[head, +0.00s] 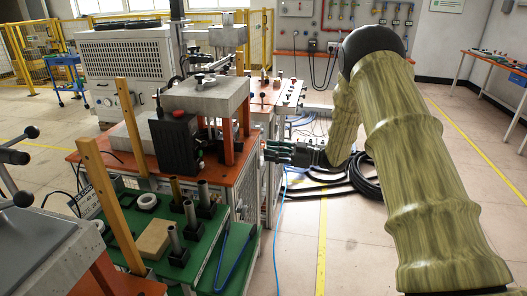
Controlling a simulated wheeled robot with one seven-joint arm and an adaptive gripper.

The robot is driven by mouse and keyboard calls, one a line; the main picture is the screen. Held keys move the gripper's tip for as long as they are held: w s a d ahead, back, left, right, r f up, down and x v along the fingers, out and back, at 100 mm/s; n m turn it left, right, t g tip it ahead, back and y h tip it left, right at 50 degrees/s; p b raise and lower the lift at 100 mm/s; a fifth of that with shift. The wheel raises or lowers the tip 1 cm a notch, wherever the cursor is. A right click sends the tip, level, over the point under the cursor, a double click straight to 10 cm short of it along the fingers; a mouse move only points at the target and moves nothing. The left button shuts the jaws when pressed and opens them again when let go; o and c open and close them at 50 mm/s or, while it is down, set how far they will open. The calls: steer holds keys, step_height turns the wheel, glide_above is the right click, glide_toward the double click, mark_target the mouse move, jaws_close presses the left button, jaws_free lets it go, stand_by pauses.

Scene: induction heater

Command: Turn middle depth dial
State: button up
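My gripper (270,152) is small in the head view, in the middle of the picture. It points left at the right-hand side of the orange-topped heater bench (140,168). Its fingertips are at or very close to that side face. I cannot tell whether they touch it, or whether they are open or shut. The depth dials cannot be made out; the fingers and the steep viewing angle hide that face. My arm comes down from the upper right to the gripper.
A green shelf (205,262) with metal cylinders on posts and a tan block (155,238) stands in front of the bench. Black hoses (365,178) lie on the floor behind the gripper. A blue cable runs down the floor.

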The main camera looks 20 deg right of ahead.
mark_target(242, 145)
steer(key=shift+s+a+r+n+h, duration=0.1)
steer(key=shift+s+r+n+h, duration=0.15)
steer(key=shift+r, duration=0.3)
steer(key=shift+s+a+r+n+h, duration=0.15)
steer(key=shift+s+r, duration=0.1)
steer(key=shift+r, duration=0.3)
jaws_close()
steer(key=s+a+r+n+h, duration=0.2)
steer(key=s+a+r+n, duration=0.1)
steer(key=s+r, duration=0.1)
steer(key=w+a+f+p, duration=0.1)
steer(key=w+a+f, duration=0.3)
steer(key=w+a, duration=0.2)
steer(key=shift+w+f, duration=0.2)
steer(key=shift+w, duration=0.65)
steer(key=shift+a+f, duration=0.15)
steer(key=shift+a, duration=0.05)
